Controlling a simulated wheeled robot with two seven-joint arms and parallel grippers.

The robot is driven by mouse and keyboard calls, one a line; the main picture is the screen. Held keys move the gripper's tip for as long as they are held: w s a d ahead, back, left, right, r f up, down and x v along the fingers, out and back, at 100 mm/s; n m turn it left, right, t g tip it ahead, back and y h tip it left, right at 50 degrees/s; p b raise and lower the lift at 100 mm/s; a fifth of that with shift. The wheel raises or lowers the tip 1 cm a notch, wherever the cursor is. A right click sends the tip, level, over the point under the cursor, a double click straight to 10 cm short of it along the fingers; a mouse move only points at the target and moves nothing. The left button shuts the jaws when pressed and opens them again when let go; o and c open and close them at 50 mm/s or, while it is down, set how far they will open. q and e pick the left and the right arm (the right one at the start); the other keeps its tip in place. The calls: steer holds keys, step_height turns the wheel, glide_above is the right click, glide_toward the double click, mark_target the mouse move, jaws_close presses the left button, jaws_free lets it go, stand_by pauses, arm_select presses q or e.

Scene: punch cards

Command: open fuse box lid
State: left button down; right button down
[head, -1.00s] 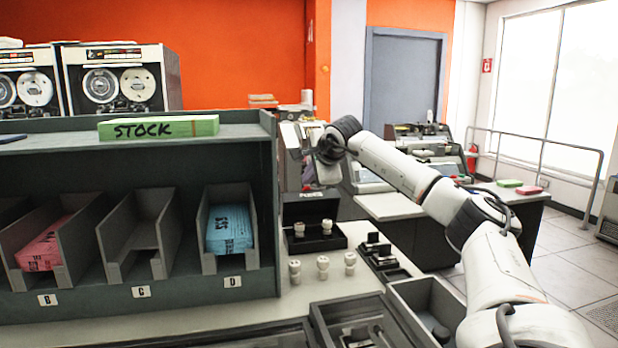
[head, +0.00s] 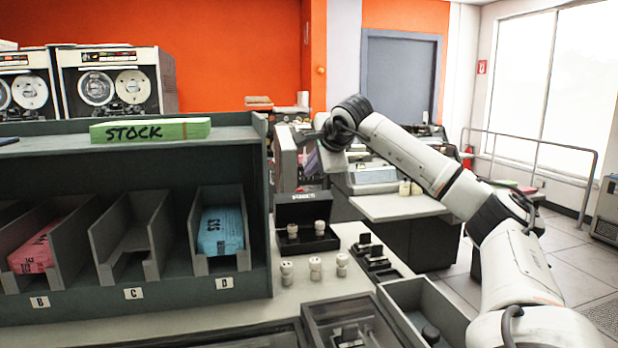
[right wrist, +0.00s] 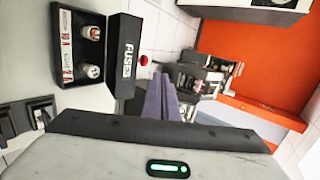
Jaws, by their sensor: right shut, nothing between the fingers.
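The black fuse box (head: 305,239) stands on the counter right of the shelf unit, with two white fuses in it. Its lid (head: 303,208), marked FUSES, stands raised at the back of the box. In the right wrist view the open box (right wrist: 80,48) and its lid (right wrist: 125,60) lie at the upper left. My right gripper (head: 331,160) is shut and empty, above and behind the lid and apart from it. Its grey housing fills the bottom of the right wrist view. My left gripper is out of view.
Several white fuses (head: 315,268) stand in front of the box. Black switches (head: 374,257) and a grey bin (head: 425,300) are to the right. The dark shelf unit (head: 180,285) with card trays is close on the left. A walled tray (head: 350,325) lies in front.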

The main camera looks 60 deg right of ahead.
step_height(320, 180, up, 5)
steer(key=s+a, duration=0.2)
steer(key=g+y+p, duration=0.1)
steer(key=g+p, duration=0.1)
steer(key=p, duration=0.1)
glide_toward(302, 189)
steer(key=shift+m, duration=0.3)
steer(key=x, duration=0.5)
steer(key=shift+w+a, duration=0.1)
steer(key=shift+a, duration=0.15)
steer(key=shift+w+d+f, duration=0.2)
steer(key=shift+d+f, duration=0.05)
steer(key=shift+d, duration=0.1)
